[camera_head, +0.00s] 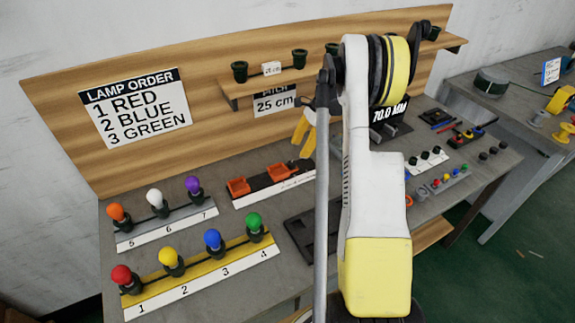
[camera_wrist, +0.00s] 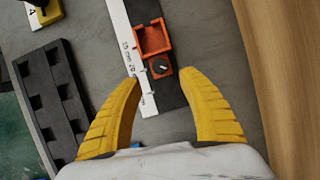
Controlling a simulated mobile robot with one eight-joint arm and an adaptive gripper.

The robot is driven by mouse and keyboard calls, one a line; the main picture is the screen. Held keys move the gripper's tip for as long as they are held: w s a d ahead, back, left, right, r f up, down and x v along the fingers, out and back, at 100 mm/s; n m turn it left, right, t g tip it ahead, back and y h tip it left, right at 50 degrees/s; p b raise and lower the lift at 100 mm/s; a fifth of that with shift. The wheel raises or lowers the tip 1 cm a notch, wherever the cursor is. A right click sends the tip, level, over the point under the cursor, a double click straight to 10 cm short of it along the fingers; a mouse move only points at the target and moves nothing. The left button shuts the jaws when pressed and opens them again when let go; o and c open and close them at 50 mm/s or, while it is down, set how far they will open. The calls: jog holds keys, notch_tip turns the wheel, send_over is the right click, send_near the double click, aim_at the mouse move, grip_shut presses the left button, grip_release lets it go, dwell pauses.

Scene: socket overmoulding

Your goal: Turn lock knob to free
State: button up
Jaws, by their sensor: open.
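In the head view this orange carriage (camera_head: 279,172) is beside another orange holder (camera_head: 237,187) on the same rail. My gripper (camera_wrist: 158,78) is open, its yellow fingertips on either side of the knob in the picture and apparently above it. It also shows in the head view (camera_head: 302,142), partly hidden by my arm.
A black slotted tray (camera_wrist: 52,95) lies left of the rail, and a wooden back panel (camera_wrist: 285,60) bounds the right in the wrist view. Lamp racks (camera_head: 200,275) stand at the left in the head view. Small parts (camera_head: 450,180) lie at the right.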

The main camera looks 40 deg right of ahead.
aim_at(293, 163)
jog(key=b+x, duration=0.2)
jog(key=x, duration=0.5)
jog(key=shift+f, duration=0.1)
grip_shut()
